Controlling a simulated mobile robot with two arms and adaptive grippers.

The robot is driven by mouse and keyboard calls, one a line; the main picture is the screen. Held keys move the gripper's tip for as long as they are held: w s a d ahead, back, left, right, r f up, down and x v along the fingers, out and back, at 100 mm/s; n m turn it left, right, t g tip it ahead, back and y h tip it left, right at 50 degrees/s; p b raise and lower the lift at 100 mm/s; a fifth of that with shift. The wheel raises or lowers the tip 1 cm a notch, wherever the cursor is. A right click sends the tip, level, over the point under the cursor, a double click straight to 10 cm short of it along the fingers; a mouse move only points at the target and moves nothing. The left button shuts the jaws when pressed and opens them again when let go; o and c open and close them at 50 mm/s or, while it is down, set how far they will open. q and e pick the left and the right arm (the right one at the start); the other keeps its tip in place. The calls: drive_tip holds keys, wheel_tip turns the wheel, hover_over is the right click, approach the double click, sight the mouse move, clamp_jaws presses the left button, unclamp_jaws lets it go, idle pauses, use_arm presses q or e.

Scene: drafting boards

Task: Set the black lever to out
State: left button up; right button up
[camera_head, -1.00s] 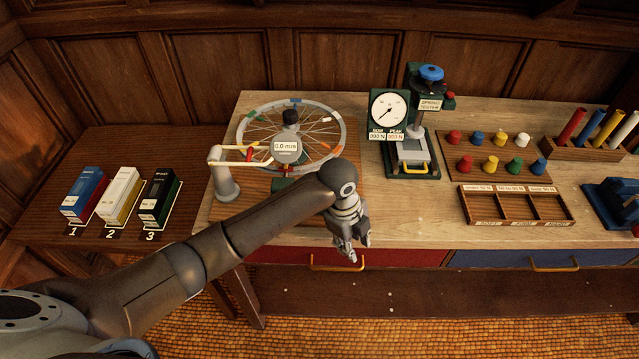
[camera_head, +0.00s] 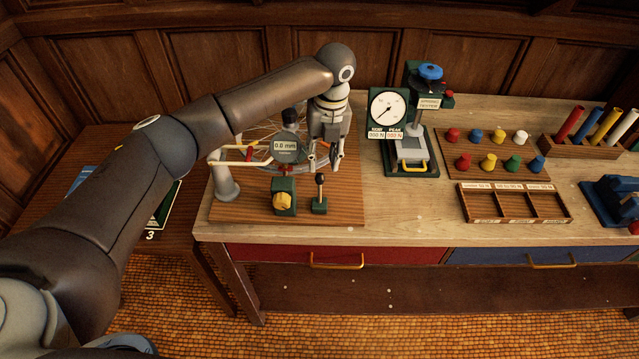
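The black lever (camera_head: 320,188) stands upright on a small green base on the wooden board, its dark knob on top of a thin stem. My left gripper (camera_head: 325,167) points down over the board, just above and behind the lever knob in the picture. Its two fingers are apart with nothing between them. I cannot tell if it touches the lever; a small gap seems to show. The lever's out and in marks are too small to read. My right gripper is not in view.
A green block with a yellow knob (camera_head: 283,200) stands just left of the lever. Behind are a round display gauge (camera_head: 287,150) and a spoked wheel, partly hidden by my arm. The spring tester (camera_head: 411,150) stands to the right. The bench front is clear.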

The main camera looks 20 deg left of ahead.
sight(321, 177)
use_arm(q)
drive_tip(key=f+p, duration=0.1)
drive_tip(key=f, duration=0.4)
drive_tip(key=f+p, duration=0.1)
drive_tip(key=f, duration=0.2)
drive_tip(key=shift+s+a+f+p, duration=0.2)
drive_tip(key=shift+a+f+p, duration=0.1)
drive_tip(key=shift+f, duration=0.75)
clamp_jaws()
drive_tip(key=shift+w, duration=0.1)
drive_tip(key=shift+w, duration=0.1)
